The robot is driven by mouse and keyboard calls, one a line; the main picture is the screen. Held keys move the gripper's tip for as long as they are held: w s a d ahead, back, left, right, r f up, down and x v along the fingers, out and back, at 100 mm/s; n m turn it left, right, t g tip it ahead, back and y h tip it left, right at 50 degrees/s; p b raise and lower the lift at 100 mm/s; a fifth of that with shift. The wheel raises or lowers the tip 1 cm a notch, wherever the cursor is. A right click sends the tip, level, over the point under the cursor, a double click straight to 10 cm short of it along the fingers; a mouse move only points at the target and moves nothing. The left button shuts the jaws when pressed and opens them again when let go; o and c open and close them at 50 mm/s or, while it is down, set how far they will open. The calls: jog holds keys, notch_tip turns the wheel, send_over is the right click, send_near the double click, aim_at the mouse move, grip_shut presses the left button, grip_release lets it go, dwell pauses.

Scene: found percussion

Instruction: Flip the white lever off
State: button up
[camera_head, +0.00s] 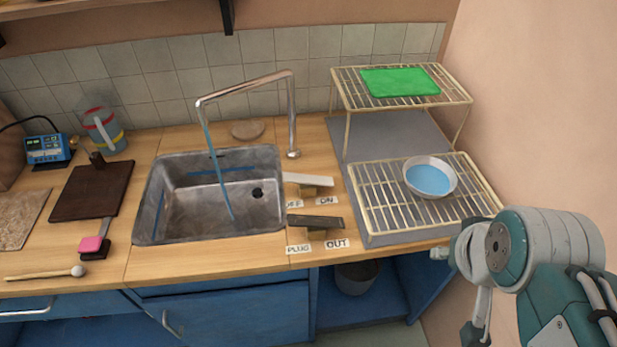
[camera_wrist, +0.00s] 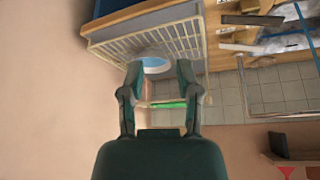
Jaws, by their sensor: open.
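The white lever (camera_head: 308,179) is a flat slab on a small wooden block, on the counter right of the sink. Labels "OFF" (camera_head: 294,204) and "ON" (camera_head: 327,201) lie in front of it, OFF on the left. Its right end looks slightly lower. A pale shape in the wrist view (camera_wrist: 248,47) appears to be the same lever. A thin blue stream (camera_head: 215,165) runs from the faucet (camera_head: 245,85) into the sink (camera_head: 180,215). My gripper (camera_wrist: 158,76) is open and empty, apart from the lever; its fingers are unclear in the head view.
A dark lever (camera_head: 314,222) with "PLUG" and "OUT" labels stands just in front. Right of both levers is a two-level wire rack (camera_head: 385,215) with a bowl of blue liquid (camera_head: 430,177) below and a green cloth (camera_head: 400,81) on top. The right wall is close to my arm.

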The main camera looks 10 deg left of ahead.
grip_shut()
jog(key=w+a+f+n+g+y, duration=0.1)
jog(key=w+a+n, duration=0.1)
jog(key=w+a, duration=1)
jog(key=w+a+f+n+g+y, duration=0.1)
jog(key=w+a, duration=1.1)
jog(key=a, duration=0.1)
jog(key=shift+f+n+g, duration=0.25)
jog(key=shift+n+g, duration=0.15)
jog(key=shift+w, duration=0.1)
